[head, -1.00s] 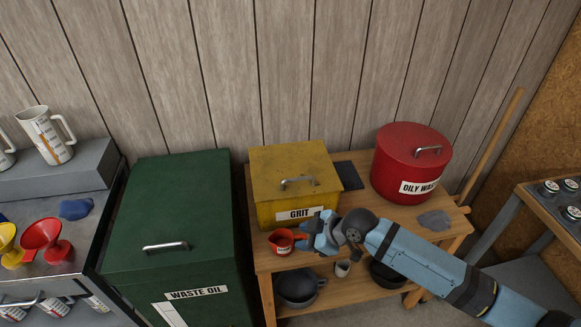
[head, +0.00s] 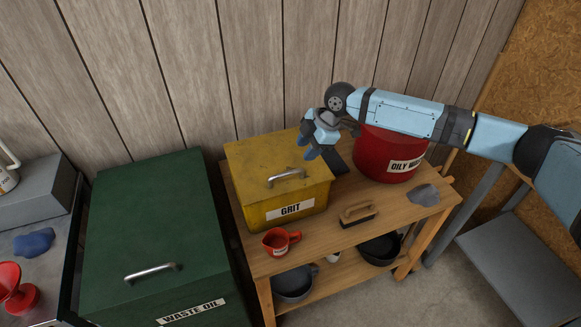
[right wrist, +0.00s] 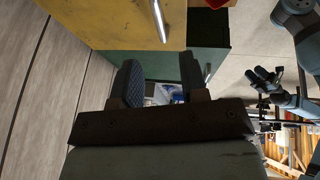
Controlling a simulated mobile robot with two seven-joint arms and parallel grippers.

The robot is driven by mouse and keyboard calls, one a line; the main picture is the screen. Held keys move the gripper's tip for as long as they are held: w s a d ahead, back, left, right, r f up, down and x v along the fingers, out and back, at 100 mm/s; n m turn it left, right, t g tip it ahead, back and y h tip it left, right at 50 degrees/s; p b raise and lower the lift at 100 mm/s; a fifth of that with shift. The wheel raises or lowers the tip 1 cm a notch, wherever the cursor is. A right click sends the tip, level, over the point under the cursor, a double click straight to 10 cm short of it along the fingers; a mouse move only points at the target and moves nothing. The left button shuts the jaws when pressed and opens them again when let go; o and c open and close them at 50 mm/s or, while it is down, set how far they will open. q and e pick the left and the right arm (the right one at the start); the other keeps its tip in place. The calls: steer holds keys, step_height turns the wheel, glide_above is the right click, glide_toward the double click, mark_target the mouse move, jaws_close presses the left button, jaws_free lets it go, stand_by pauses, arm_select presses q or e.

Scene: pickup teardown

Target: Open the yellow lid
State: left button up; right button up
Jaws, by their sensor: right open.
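The yellow lid (head: 262,158) lies shut on the yellow grit box (head: 262,213), which stands on the wooden bench. A metal handle (head: 286,175) is on the lid near its front edge. My right gripper (head: 309,154) is open and empty above the right side of the lid, apart from the handle. In the right wrist view, the open fingers (right wrist: 157,85) show below the yellow lid (right wrist: 115,18) and its handle (right wrist: 160,20). My left gripper does not show in the head view; an arm with a dark gripper (right wrist: 265,82) shows at the right of the right wrist view, its jaws too small to judge.
A green waste oil bin (head: 150,235) stands left of the box. A red oily waste can (head: 385,160) is behind my right forearm. A red jug (head: 280,241), a brush (head: 357,214) and a grey rag (head: 424,194) lie on the bench (head: 330,225).

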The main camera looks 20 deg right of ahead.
mark_target(289, 172)
steer(key=p+x, duration=0.1)
steer(key=x, duration=0.9)
steer(key=shift+r, duration=0.1)
steer(key=shift+c, duration=0.4)
jaws_close()
